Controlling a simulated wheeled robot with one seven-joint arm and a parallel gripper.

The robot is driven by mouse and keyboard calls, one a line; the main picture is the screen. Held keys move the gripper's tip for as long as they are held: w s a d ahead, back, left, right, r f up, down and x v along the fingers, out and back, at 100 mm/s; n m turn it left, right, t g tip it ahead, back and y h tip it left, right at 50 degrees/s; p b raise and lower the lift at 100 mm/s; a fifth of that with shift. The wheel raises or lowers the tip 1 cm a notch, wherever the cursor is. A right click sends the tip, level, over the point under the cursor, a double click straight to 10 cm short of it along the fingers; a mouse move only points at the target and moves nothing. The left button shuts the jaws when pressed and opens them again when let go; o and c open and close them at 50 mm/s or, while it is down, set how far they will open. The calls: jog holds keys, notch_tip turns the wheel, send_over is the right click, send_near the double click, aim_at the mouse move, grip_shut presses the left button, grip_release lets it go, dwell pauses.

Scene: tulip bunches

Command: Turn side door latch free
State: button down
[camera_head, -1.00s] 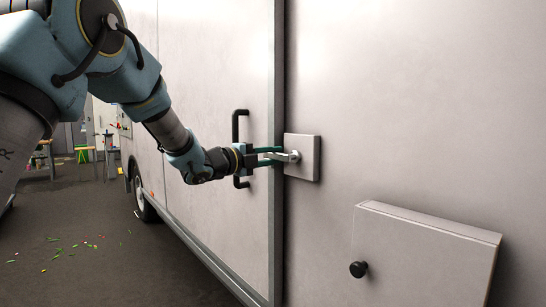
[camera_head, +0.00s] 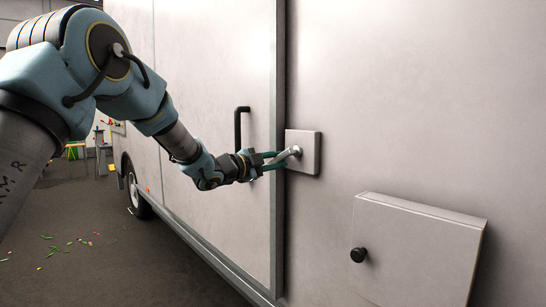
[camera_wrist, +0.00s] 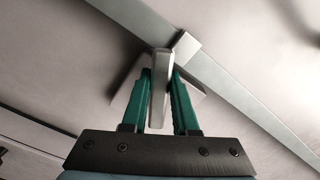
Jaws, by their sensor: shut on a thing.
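The side door latch is a silvery lever (camera_head: 290,154) on a square pale plate (camera_head: 308,158), just right of the door (camera_head: 215,95) edge. The lever slants down and left from its pivot. My gripper (camera_head: 281,160) reaches in from the left, with its green fingers above and below the lever. In the wrist view, the lever (camera_wrist: 160,82) stands between the two fingers of my gripper (camera_wrist: 161,75), which is shut on it. Part of the lever is hidden by the fingers in the head view.
A black door handle (camera_head: 238,125) is behind my wrist, its lower part hidden. A pale box (camera_head: 420,240) with a black knob (camera_head: 358,254) juts from the wall at lower right. A wheel (camera_head: 135,190) and scattered coloured bits lie to the left.

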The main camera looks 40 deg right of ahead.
jog(key=n, duration=0.2)
jog(key=s+f+n, duration=0.1)
jog(key=n, duration=0.1)
jog(key=n+p, duration=0.1)
jog(key=shift+s+a+f+n, duration=0.1)
jog(key=shift+s+f+n, duration=0.25)
jog(key=shift+f+n, duration=0.05)
jog(key=n, duration=0.1)
jog(key=s+n, duration=0.1)
jog(key=shift+f+n+p, duration=0.25)
jog(key=shift+n+p, duration=0.05)
jog(key=shift+s+f+n+p, duration=0.1)
jog(key=shift+s+n+p, duration=0.3)
jog(key=shift+n, duration=0.5)
jog(key=shift+s+f+n+p, duration=0.15)
jog(key=shift+s+n, duration=0.35)
jog(key=shift+n, duration=0.4)
jog(key=shift+s, duration=0.1)
jog(key=c, duration=0.7)
grip_release()
jog(key=shift+r, duration=0.1)
jog(key=a, duration=0.3)
jog(key=a+b, duration=0.1)
jog(key=a, duration=0.3)
jog(key=a+b, duration=0.1)
jog(key=a, duration=0.2)
jog(key=shift+w+a, duration=0.35)
jog(key=shift+a, duration=0.05)
